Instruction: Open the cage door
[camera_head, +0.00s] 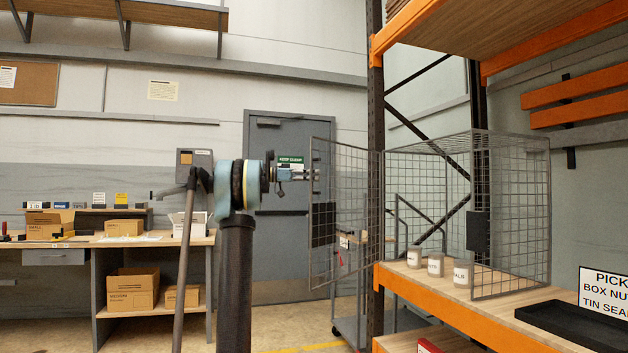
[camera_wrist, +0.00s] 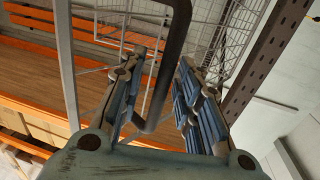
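The wire cage (camera_head: 512,215) stands on the orange shelf. Its mesh door (camera_head: 345,205) is swung out to the left, with a dark plate (camera_head: 322,224) near its free edge, and the cage front stands open. My gripper (camera_head: 308,174) is at the door's free edge, at upper-middle height. In the wrist view, my gripper's (camera_wrist: 158,85) two fingers are spread apart.
Several white tins (camera_head: 414,257) stand on the shelf board inside the cage. A black tray (camera_head: 575,325) lies right of them. A bench with boxes (camera_head: 132,290) is at left.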

